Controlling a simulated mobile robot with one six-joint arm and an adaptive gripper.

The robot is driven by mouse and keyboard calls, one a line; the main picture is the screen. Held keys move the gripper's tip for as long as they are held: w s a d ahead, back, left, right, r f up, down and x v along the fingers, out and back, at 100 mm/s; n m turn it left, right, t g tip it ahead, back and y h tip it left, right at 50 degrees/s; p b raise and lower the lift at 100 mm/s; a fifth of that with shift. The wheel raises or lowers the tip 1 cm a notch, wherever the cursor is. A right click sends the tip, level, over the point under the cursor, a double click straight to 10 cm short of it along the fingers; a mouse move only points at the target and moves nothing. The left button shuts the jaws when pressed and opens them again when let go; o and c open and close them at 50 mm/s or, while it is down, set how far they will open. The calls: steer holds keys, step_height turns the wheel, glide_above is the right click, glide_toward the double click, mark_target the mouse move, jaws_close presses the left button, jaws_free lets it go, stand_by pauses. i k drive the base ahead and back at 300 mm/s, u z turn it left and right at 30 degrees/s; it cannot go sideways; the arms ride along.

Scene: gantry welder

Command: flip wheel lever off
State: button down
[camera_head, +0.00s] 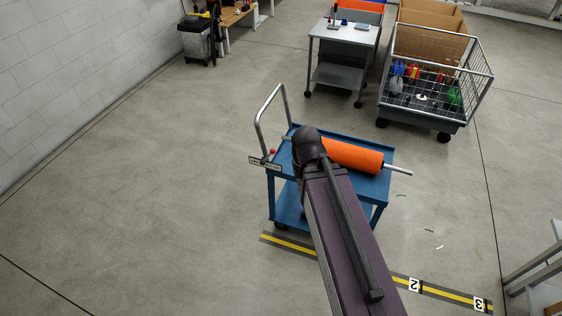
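A blue cart (378,192) stands in the middle of the camera_head view, partly hidden behind my arm. A small red knob (272,152) shows at its left end, beside a small dark plate with light markings (264,163). I cannot tell whether this knob belongs to the wheel lever, or which way any lever is set. A bent grey push handle (261,118) rises at the same end. The cart's wheels are mostly hidden or dark. My arm reaches from the bottom edge up over the cart. My gripper is not visible.
An orange roll on a metal bar (352,155) lies across the cart, its bar sticking out at the right. A grey table cart (345,33) and a wire-sided cart with bottles (427,108) stand behind. Yellow-black floor tape (287,243) runs in front. Floor at left is clear.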

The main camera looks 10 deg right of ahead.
mark_target(272, 151)
steer(key=k, duration=0.3)
steer(key=u, duration=0.15)
steer(key=i, duration=0.95)
steer(key=u, duration=0.15)
steer(key=k, duration=0.2)
steer(key=u, duration=0.5)
